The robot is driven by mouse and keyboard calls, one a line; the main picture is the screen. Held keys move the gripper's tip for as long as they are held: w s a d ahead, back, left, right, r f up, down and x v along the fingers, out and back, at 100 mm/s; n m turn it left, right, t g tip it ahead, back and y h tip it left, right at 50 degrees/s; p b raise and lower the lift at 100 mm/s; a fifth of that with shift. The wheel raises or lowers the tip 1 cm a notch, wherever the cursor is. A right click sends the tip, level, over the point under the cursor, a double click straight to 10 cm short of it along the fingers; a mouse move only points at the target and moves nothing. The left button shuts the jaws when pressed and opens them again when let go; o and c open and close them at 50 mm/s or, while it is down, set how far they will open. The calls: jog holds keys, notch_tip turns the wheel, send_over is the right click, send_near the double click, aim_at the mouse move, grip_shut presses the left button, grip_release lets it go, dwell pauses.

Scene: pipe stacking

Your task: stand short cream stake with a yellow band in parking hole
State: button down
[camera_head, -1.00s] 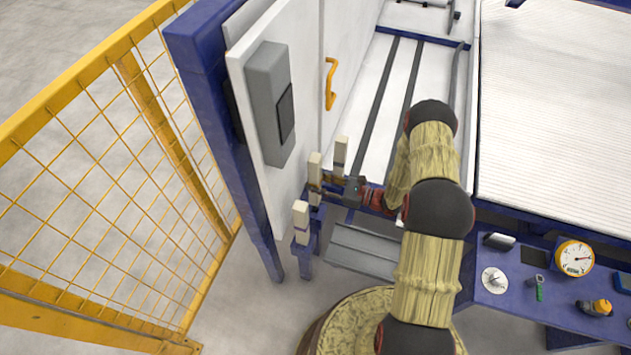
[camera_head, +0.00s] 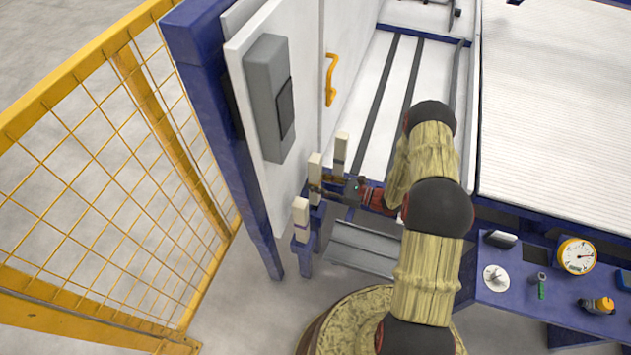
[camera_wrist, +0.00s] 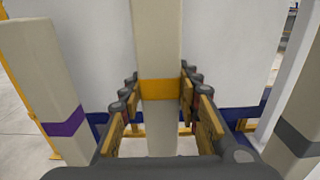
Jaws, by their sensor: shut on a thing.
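The short cream stake with a yellow band (camera_wrist: 160,90) stands upright in the middle of the wrist view, between the finger pads. My gripper (camera_wrist: 157,105) is shut on it around the band's height. In the head view it is the middle cream post (camera_head: 315,167), in line with two others, and my gripper (camera_head: 325,190) reaches it from the right. The stake's lower end and the hole under it are hidden behind my gripper, so I cannot tell how deep it sits.
A cream stake with a purple band (camera_head: 301,218) stands nearer on a blue bracket (camera_head: 303,245). A cream stake with a grey band (camera_head: 341,150) stands farther back. A white panel with a grey box (camera_head: 270,100) rises close on the left. A yellow mesh fence (camera_head: 110,165) is beyond.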

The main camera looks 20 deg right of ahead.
jog(key=shift+f+b, duration=0.75)
jog(key=shift+f, duration=0.5)
jog(key=shift+f+b, duration=0.85)
jog(key=shift+f, duration=0.25)
jog(key=c, duration=1.2)
grip_release()
jog(key=shift+d, duration=0.1)
